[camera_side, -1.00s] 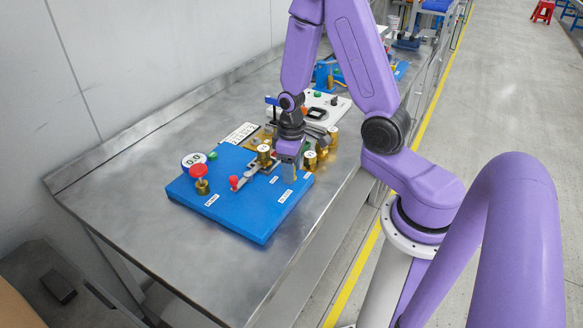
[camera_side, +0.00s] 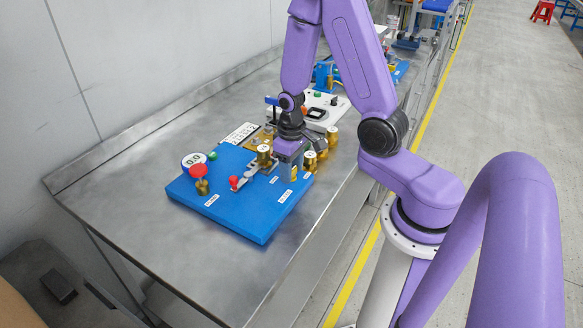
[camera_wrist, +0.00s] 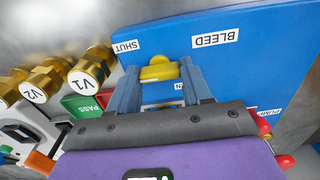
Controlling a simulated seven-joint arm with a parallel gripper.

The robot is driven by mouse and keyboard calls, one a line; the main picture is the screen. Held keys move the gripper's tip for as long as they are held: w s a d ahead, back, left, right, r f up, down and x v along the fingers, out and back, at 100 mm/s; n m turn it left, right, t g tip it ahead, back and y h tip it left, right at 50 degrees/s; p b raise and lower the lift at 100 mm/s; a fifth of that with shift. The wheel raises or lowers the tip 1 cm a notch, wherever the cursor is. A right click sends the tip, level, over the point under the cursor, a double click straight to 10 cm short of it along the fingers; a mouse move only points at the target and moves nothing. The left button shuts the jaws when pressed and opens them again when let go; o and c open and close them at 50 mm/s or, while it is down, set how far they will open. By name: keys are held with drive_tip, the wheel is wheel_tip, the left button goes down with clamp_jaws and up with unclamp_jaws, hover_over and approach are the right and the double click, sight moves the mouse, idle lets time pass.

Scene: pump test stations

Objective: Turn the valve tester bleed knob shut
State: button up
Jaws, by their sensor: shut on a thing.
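The valve tester is a blue board (camera_side: 240,222) on the metal bench. In the wrist view its bleed knob (camera_wrist: 160,69) is a yellow knob with a bar-shaped grip, beside the BLEED label (camera_wrist: 215,38) and the SHUT label (camera_wrist: 126,45). My gripper (camera_wrist: 161,84) is shut on this knob, a finger on either side of it. The bar lies roughly across the picture, between the fingers. In the side view my gripper (camera_side: 290,168) is low over the board's right part and hides the knob.
On the board stand a gauge (camera_side: 193,160) reading 0.0, a red knob on brass (camera_side: 198,172) and a red-tipped lever (camera_side: 234,182). Brass valves V1 (camera_wrist: 91,70) and V2 (camera_wrist: 40,87) and a green PASS panel (camera_wrist: 82,106) are close by. The bench's left is clear.

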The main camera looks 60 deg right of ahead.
drive_tip(key=o, duration=1.1)
drive_tip(key=shift+c, duration=0.2)
wheel_tip(320, 180, up, 18)
drive_tip(key=shift+f, duration=0.25)
drive_tip(key=s+a+f+n, duration=0.1)
drive_tip(key=s+a+n, duration=0.5)
drive_tip(key=s, duration=0.3)
drive_tip(key=s+a+f+n, duration=0.1)
drive_tip(key=s+a+n, duration=0.5)
drive_tip(key=s, duration=0.2)
drive_tip(key=shift+s+a+n, duration=0.15)
drive_tip(key=shift+s+n, duration=0.2)
drive_tip(key=shift+n, duration=0.05)
